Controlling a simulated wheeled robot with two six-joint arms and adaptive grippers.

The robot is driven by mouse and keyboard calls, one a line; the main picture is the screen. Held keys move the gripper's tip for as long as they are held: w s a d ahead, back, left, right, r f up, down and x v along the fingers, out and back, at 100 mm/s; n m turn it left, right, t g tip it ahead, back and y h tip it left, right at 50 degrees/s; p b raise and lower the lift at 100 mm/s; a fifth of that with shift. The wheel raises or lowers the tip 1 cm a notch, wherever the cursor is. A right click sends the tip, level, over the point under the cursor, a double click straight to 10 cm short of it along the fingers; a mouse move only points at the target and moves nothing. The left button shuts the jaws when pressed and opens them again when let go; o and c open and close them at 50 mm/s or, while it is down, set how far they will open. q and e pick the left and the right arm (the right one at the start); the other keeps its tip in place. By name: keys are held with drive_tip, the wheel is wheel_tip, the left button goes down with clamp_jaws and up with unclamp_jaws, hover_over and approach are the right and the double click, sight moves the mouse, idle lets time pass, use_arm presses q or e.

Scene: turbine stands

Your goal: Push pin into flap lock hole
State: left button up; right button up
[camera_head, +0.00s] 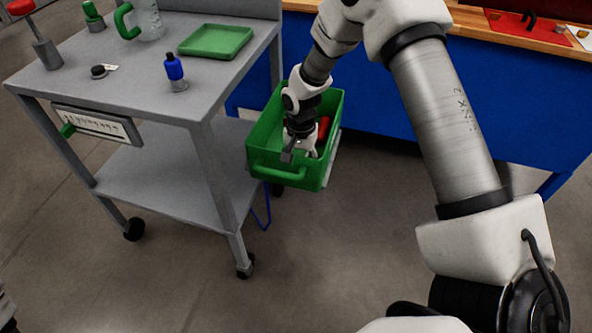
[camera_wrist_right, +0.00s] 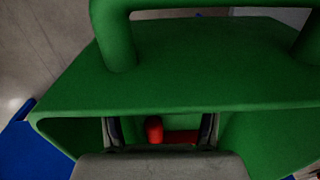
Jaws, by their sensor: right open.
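My right gripper (camera_head: 302,153) reaches down into a green bin (camera_head: 262,158) beside the grey cart. It is open. In the right wrist view its two fingers (camera_wrist_right: 160,130) stand apart inside the bin. A red object (camera_head: 324,127) lies in the bin close to the gripper. In the wrist view the red part (camera_wrist_right: 154,130) shows between the fingers, with a red bar running right from it; I cannot tell whether it is a pin. A white marked panel (camera_head: 95,124) with a green tab (camera_head: 67,130) is on the cart's front. I cannot make out a flap lock hole. My left gripper is not in view.
The grey cart (camera_head: 130,85) holds a green tray (camera_head: 216,41), a blue-topped item (camera_head: 173,68), a small black knob (camera_head: 98,71) and a red-topped item (camera_head: 40,40). A blue workbench (camera_head: 400,110) stands behind the bin. The bin's handle (camera_wrist_right: 120,45) arches over its near wall.

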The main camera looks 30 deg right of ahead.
wheel_tip(320, 180, down, 2)
drive_tip(key=shift+w+f, duration=0.1)
drive_tip(key=shift+p, duration=0.35)
idle(0.3)
drive_tip(key=shift+p, duration=0.45)
drive_tip(key=shift+c, duration=0.3)
